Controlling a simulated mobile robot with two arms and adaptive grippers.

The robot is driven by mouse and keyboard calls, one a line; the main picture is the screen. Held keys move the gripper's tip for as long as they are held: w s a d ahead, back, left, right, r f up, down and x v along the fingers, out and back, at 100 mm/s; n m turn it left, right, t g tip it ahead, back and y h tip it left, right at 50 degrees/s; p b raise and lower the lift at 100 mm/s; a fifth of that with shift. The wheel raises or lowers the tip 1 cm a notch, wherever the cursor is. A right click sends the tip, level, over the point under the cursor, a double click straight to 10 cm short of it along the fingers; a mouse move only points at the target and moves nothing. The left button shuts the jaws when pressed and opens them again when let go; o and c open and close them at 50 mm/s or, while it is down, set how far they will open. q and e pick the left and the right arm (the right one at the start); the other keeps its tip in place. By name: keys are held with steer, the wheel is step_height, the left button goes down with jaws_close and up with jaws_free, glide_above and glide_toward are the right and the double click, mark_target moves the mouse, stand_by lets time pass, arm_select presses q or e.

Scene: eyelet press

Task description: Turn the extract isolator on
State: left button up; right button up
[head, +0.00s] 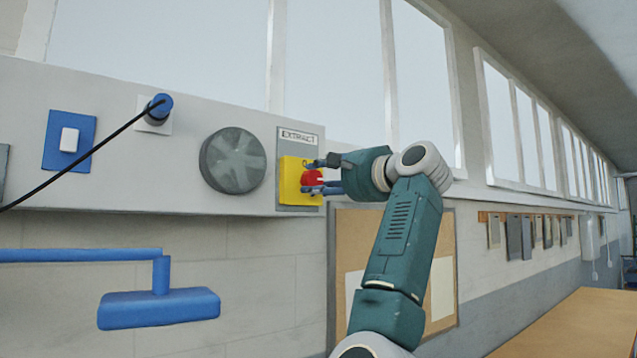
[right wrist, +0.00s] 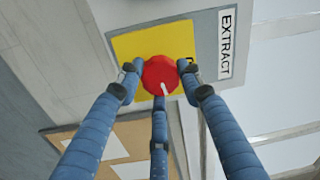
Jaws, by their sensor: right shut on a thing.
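The extract isolator is a red rotary knob (head: 312,178) on a yellow plate (head: 289,181), on a grey panel labelled EXTRACT (head: 299,137). In the right wrist view the knob (right wrist: 161,76) is round, with a white pointer mark towards its lower edge. My right gripper (head: 318,176) is at the knob, its blue fingers closed around the knob's rim. In the right wrist view two fingers are at its sides and one is below. My left gripper is not in view.
A round grey fan (head: 232,160) is left of the panel. Further left are a blue plug with a black cable (head: 158,107) and a white switch on a blue plate (head: 69,140). A blue lamp-like arm (head: 158,308) sticks out below. A cork board (head: 352,228) hangs below right.

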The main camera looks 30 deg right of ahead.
steer(key=shift+s+d+r+m, duration=0.1)
steer(key=shift+r+m, duration=0.1)
steer(key=shift+m, duration=0.8)
steer(key=o, duration=1.1)
steer(key=shift+o, duration=0.2)
steer(key=shift+f, duration=0.1)
steer(key=s+d, duration=0.1)
steer(key=s, duration=1.1)
steer(key=shift+f, duration=0.4)
steer(key=shift+w, duration=0.1)
